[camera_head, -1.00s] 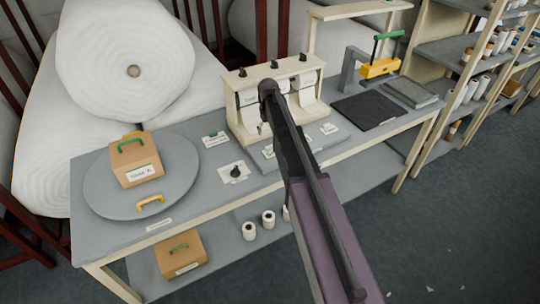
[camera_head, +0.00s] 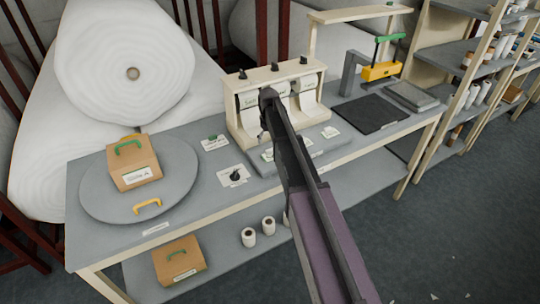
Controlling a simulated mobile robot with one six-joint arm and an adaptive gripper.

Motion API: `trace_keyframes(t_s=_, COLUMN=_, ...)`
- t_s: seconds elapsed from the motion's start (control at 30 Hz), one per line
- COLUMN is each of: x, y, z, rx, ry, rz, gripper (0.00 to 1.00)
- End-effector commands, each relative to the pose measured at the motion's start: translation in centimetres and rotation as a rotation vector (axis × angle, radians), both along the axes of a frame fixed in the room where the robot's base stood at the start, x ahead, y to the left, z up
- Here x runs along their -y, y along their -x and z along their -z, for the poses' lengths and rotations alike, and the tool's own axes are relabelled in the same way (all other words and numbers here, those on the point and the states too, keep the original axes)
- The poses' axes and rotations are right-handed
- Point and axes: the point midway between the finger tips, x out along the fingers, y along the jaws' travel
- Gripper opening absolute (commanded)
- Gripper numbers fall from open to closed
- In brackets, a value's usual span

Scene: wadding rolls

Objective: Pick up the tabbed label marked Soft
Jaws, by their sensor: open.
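Several small white labels lie at the middle of the bench: one with a green tab (camera_head: 214,143), one with a black knob-like piece on it (camera_head: 233,175), and others on a flat grey tray, at its left (camera_head: 267,155) and its right (camera_head: 330,132). Their print is too small to read, so I cannot tell which is marked Soft. My gripper (camera_head: 268,110) is at the dark far end of my arm, in front of the cream dispenser and above the tray's back edge. It is open and appears empty; its fingers are mostly hidden by the arm.
The cream dispenser (camera_head: 243,122) with white strips stands behind the tray. A round grey board (camera_head: 97,200) carries a cardboard box (camera_head: 134,165) at left. A yellow and green press (camera_head: 381,71) and a black mat (camera_head: 368,113) are at right. Large white rolls (camera_head: 125,90) stand behind.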

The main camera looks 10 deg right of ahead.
Motion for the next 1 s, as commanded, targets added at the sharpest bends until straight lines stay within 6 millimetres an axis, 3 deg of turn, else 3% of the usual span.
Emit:
trace_keyframes(t_s=0.6, x=0.3, y=0.6, z=4.5, rx=0.0, ry=0.0, rz=0.0, gripper=0.91)
trace_keyframes(t_s=1.0, x=0.3, y=0.6, z=5.0, rx=0.0, ry=0.0, rz=0.0, gripper=0.91)
